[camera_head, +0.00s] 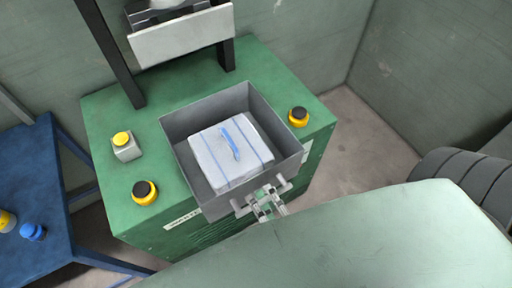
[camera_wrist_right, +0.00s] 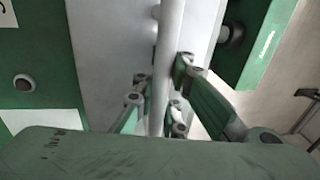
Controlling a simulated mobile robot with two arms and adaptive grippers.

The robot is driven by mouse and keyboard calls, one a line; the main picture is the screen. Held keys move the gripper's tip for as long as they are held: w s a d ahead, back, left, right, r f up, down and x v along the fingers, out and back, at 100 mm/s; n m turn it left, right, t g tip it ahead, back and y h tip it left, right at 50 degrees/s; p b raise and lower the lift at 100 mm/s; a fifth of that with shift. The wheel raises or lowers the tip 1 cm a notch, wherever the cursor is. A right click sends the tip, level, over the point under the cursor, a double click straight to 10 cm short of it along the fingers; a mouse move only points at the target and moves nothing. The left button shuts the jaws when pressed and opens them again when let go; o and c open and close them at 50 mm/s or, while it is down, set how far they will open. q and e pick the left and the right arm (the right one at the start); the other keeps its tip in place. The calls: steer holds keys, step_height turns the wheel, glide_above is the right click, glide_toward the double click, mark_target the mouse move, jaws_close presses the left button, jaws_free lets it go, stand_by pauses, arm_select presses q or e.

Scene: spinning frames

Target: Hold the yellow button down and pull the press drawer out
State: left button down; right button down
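The yellow button (camera_head: 122,138) sits on a small grey box on the left side of the green press (camera_head: 105,115); nothing touches it. The grey press drawer (camera_head: 181,124) is an open-topped box at the front of the press. It holds a white block (camera_head: 213,163) with blue bands and a blue handle. My right gripper (camera_head: 268,203) is at the drawer's front handle. In the right wrist view, the fingers of my right gripper (camera_wrist_right: 160,100) lie on both sides of the pale handle bar (camera_wrist_right: 169,45), close against it. My left gripper is not in view.
Two black buttons on yellow bases sit on the press, at front left (camera_head: 145,192) and right (camera_head: 298,117). A white plate (camera_head: 182,36) hangs between dark posts behind the drawer. A blue table (camera_head: 40,180) stands at left, with a blue item (camera_head: 33,232). Floor shows right of the press.

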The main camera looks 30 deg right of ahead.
steer(key=shift+s+f, duration=0.2)
steer(key=shift+f, duration=0.2)
steer(key=c, duration=1.8)
jaws_free()
steer(key=shift+w+r, duration=0.1)
steer(key=shift+w, duration=0.05)
steer(key=shift+o, duration=0.2)
steer(key=shift+r, duration=0.1)
steer(key=s+f, duration=0.2)
steer(key=s, duration=1)
steer(key=shift+d, duration=0.2)
steer(key=shift+f, duration=0.15)
